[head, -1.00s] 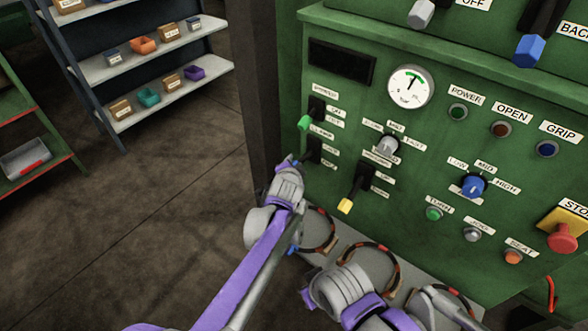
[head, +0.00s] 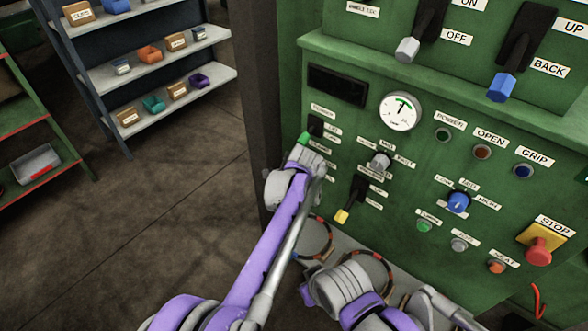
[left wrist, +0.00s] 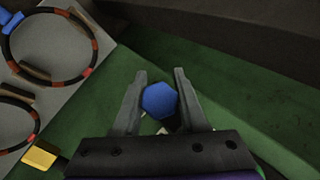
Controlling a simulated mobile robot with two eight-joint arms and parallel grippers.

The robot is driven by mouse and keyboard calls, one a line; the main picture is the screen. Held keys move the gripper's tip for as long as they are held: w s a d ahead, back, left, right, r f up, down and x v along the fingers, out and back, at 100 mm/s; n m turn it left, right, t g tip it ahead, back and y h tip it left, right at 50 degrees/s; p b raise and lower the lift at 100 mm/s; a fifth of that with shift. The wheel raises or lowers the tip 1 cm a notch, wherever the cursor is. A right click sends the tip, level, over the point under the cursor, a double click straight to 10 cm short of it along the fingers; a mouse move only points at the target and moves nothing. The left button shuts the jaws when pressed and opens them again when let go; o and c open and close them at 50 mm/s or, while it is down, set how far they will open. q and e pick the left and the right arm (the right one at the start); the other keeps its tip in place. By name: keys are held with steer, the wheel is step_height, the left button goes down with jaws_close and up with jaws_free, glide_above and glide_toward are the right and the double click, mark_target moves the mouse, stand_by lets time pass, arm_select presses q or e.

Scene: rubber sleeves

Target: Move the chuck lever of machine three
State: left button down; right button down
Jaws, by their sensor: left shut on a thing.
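A lever with a blue hexagonal knob (left wrist: 159,100) sits between the fingers of my left gripper (left wrist: 160,74) in the left wrist view. The fingers are shut on it. In the head view my left gripper (head: 308,153) is at the left side of the green machine panel (head: 330,45), just below a green-tipped lever (head: 304,138). My wrist hides the held lever there, and I cannot read its label. A yellow-tipped lever (head: 341,215) is to the right and lower; its tip also shows in the left wrist view (left wrist: 40,154). My right gripper's fingers are not visible.
A gauge (head: 400,111), a blue dial (head: 458,202), several buttons and a red stop button (head: 538,250) are on the panel. Ringed loops (head: 368,262) lie on a grey ledge below. Shelves with small bins (head: 150,54) stand at the left; the floor between is clear.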

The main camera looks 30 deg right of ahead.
arm_select(q)
steer(key=shift+d+r, duration=0.1)
steer(key=shift+r, duration=0.05)
steer(key=shift+c, duration=2.2)
jaws_free()
steer(key=p+v, duration=0.1)
steer(key=v, duration=0.9)
steer(key=shift+s+r, duration=0.2)
steer(key=shift+s, duration=0.1)
